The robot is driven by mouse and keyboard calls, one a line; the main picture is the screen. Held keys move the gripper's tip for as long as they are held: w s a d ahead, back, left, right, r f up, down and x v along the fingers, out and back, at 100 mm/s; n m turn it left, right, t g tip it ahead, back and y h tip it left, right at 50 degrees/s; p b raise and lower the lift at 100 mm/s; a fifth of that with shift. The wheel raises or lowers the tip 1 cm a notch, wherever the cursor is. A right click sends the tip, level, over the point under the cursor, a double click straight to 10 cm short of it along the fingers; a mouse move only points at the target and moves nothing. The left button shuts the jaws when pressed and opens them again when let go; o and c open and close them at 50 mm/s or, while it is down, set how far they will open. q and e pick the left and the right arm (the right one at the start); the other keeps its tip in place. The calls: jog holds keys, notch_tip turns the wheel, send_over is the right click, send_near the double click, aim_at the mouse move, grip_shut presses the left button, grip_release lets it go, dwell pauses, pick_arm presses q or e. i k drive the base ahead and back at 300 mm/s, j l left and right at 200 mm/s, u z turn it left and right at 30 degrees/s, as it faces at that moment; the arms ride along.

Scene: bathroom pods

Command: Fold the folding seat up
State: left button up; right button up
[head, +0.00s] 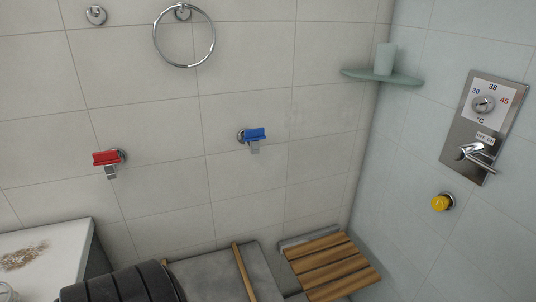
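The folding seat (330,266) is at the lower right of the head view, in the corner where the two tiled walls meet. It has several light wooden slats on a grey frame. It is folded down, with its slatted top facing up. Its front edge reaches close to the bottom of the picture. Neither of my grippers shows in this view, so I cannot tell whether they are open or shut.
A grey surface with a thin wooden strip (243,270) lies left of the seat. A dark towel-like thing (120,285) and a stained white counter (45,255) are further left. A shower control (484,125) and yellow knob (442,202) are on the right wall.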

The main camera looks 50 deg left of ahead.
aim_at(329, 293)
jog(key=u, duration=1.3)
jog(key=l+z, duration=0.35)
jog(key=i+l+z, duration=0.15)
jog(key=z, duration=0.25)
jog(key=i+l+z, duration=0.15)
jog(key=l+z, duration=0.2)
